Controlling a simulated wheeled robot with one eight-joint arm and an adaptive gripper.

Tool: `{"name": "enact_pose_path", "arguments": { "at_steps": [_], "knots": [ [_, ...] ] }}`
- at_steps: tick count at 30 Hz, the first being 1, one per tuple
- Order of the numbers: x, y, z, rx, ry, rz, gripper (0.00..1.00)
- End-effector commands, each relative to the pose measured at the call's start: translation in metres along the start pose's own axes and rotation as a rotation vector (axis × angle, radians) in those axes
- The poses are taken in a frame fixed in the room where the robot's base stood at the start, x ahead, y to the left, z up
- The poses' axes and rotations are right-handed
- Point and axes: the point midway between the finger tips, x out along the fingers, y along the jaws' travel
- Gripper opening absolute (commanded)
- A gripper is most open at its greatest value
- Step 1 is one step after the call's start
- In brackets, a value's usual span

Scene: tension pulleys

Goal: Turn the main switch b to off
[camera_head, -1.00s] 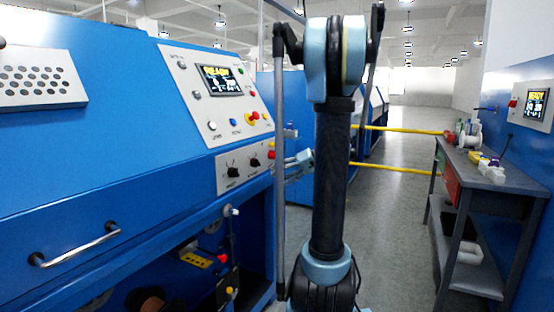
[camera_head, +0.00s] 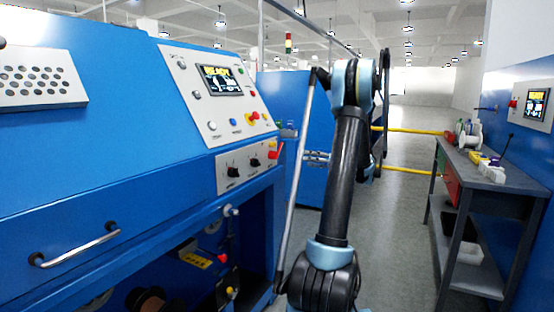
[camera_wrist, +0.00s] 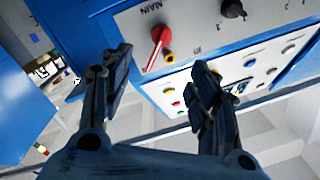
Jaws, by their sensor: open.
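The main switch is a red lever knob (camera_wrist: 158,42) beside the printed word MAIN on a light panel in the wrist view. In the head view the red switch (camera_head: 274,154) sits at the right end of the lower panel, under a small yellow part. My gripper (camera_wrist: 162,58) is open, its two dark fingers apart on either side of the red lever in the picture. Nothing is between the fingers, and I see no contact with the lever. I cannot make out the gripper clearly in the head view, where my arm stands right of the switch.
Two black knobs (camera_head: 233,172) share the lower panel with the switch. Above it is a panel with a READY screen (camera_head: 222,80) and several buttons. A grey workbench (camera_head: 490,174) stands at the right. The aisle floor (camera_head: 400,215) between is clear.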

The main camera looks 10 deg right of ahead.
Motion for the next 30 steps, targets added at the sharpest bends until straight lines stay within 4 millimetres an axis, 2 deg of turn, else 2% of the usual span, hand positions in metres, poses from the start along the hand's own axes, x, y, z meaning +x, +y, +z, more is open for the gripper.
{"name": "enact_pose_path", "arguments": {
  "at_steps": [5, 24, 30],
  "knots": [
    [0.023, -0.001, 0.001, 0.001, -0.003, -0.002, 0.55],
    [0.135, -0.001, 0.001, 0.001, -0.003, -0.002, 0.55],
    [0.159, -0.001, 0.001, 0.001, -0.003, -0.001, 0.55]
  ]
}}
